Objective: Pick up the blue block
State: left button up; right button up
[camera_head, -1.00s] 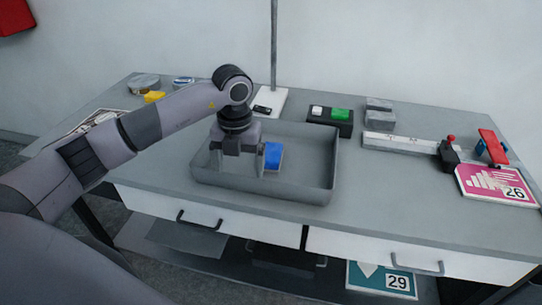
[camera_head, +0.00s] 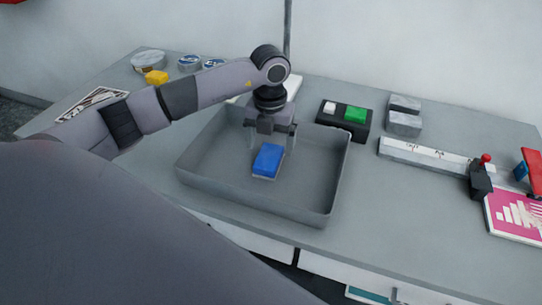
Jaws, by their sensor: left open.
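The blue block (camera_head: 268,160) lies in the grey tray (camera_head: 328,178), left of the tray's middle. It has a pale layer along its lower edge. My left gripper (camera_head: 270,146) points down into the tray, with one finger on each side of the block's far end. The fingers are open and look apart from the block; I cannot tell how far above the tray floor they are. My right gripper is not in the picture.
Behind the tray is a black box with a green and a white button (camera_head: 345,114). Grey blocks (camera_head: 404,117) and a long ruler-like bar (camera_head: 424,157) lie to the right. A yellow block (camera_head: 156,77) and several rolls (camera_head: 148,60) lie at the back left. The tray's right half is empty.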

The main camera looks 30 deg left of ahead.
aim_at(269, 155)
pick_arm(q)
notch_tip(269, 155, down, 5)
jog(key=shift+s+r, duration=0.15)
jog(key=c, duration=1.1)
jog(key=shift+r, duration=0.15)
notch_tip(269, 155, up, 20)
jog(key=shift+f, duration=0.1)
jog(key=shift+a, duration=0.1)
jog(key=shift+o, duration=0.8)
